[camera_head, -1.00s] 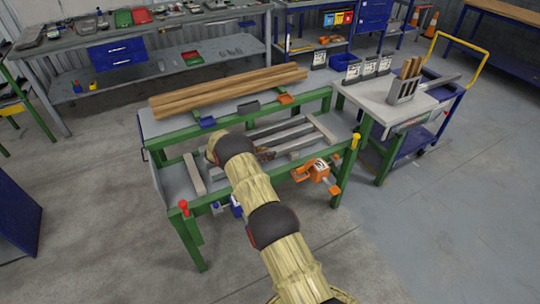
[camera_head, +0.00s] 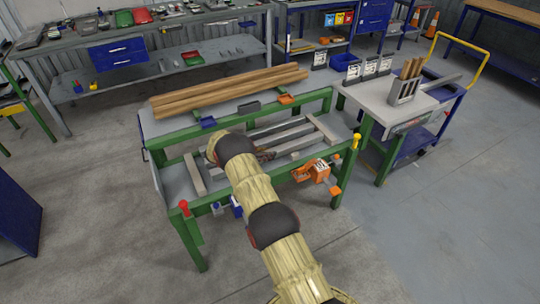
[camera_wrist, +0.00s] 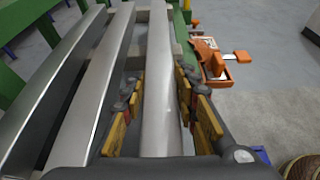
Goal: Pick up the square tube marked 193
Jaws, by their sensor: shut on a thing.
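Several long grey metal tubes lie on the green-framed runout table (camera_head: 222,184). In the wrist view, my gripper (camera_wrist: 160,95) has its yellow-padded fingers on both sides of the rightmost tube (camera_wrist: 158,72) and is shut on it. The tube runs lengthwise between the fingers, its far end close to a grey crosspiece. Two other tubes, a middle one (camera_wrist: 92,92) and a left one (camera_wrist: 50,82), lie to its left, apart from it. No number is readable on any tube, so I cannot tell which is marked 193. In the head view my arm mostly hides the gripper.
Wooden bars (camera_head: 230,90) lie along the table's back. An orange clamp-like device (camera_head: 316,172) sits at the front edge, also right of the gripper in the wrist view (camera_wrist: 212,62). A side table (camera_head: 385,101) with cards and a holder stands right. Floor in front is clear.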

